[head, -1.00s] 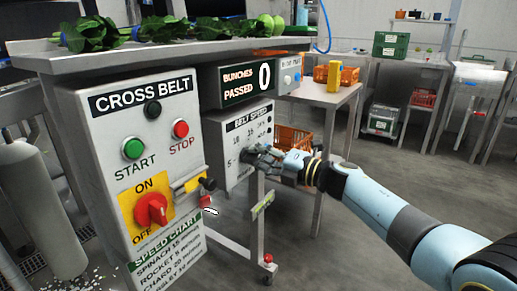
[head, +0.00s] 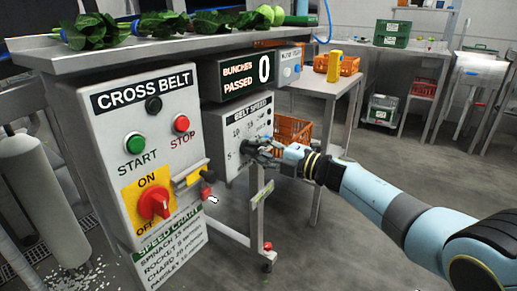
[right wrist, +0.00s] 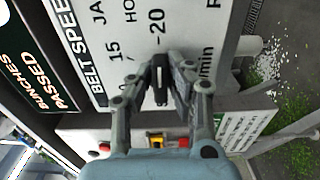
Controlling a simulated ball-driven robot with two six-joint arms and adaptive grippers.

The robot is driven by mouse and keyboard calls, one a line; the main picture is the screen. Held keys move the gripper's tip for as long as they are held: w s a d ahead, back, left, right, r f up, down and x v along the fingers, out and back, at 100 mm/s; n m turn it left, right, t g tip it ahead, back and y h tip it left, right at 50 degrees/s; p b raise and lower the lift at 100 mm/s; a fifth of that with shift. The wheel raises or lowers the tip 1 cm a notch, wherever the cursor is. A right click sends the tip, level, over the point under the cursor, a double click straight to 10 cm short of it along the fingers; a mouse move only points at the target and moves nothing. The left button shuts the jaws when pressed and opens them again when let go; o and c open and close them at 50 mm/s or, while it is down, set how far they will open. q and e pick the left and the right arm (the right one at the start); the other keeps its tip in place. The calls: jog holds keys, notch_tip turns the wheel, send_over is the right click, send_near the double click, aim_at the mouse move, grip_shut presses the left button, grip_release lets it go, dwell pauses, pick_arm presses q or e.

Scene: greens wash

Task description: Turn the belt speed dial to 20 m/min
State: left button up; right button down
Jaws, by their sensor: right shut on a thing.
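The belt speed dial (right wrist: 161,88) is a dark knob on the light BELT SPEED panel (head: 224,122). My right gripper (head: 262,150) is at the dial, and its fingers hide most of the knob in the head view. In the right wrist view, my right gripper (right wrist: 162,84) is shut on the dial, with a finger on each side. The 15 and 20 marks show there. The knob's long side runs roughly toward the 20 mark, but I cannot tell exactly where its pointer stands. My left gripper is not in view.
The CROSS BELT box (head: 150,150) with green START button (head: 135,143), red STOP button (head: 181,123) and red ON/OFF switch (head: 154,203) stands left of the panel. The BUNCHES PASSED counter (head: 238,74) reads 0 above it. An orange crate (head: 292,130) is behind my right gripper.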

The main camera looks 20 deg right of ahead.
jog(key=c, duration=1.3)
grip_release()
jog(key=v, duration=1.2)
jog(key=shift+d, duration=0.1)
jog(key=shift+f, duration=0.1)
jog(key=s+d+f+m+g+h, duration=0.1)
jog(key=s+f+m+h, duration=0.45)
jog(key=s+f, duration=0.8)
jog(key=s+d+f+m+g+h, duration=0.1)
jog(key=s+f+m+g+h, duration=0.15)
jog(key=s+f+m, duration=1.1)
jog(key=s+f+m+g+h, duration=0.1)
jog(key=s+f+m+g, duration=0.1)
jog(key=s+f, duration=0.4)
jog(key=s+f+m+g+h, duration=0.1)
jog(key=s+f+g, duration=0.4)
jog(key=s, duration=0.9)
jog(key=s+d+f+m+g+h, duration=0.1)
jog(key=s+f+m+g, duration=0.2)
jog(key=s+f, duration=0.4)
jog(key=shift+s+d+f+h, duration=0.1)
jog(key=shift+s+f+h, duration=0.1)
jog(key=shift+s, duration=0.55)
jog(key=shift+s+f+h, duration=0.1)
jog(key=shift+s+h, duration=0.1)
jog(key=shift+s, duration=0.55)
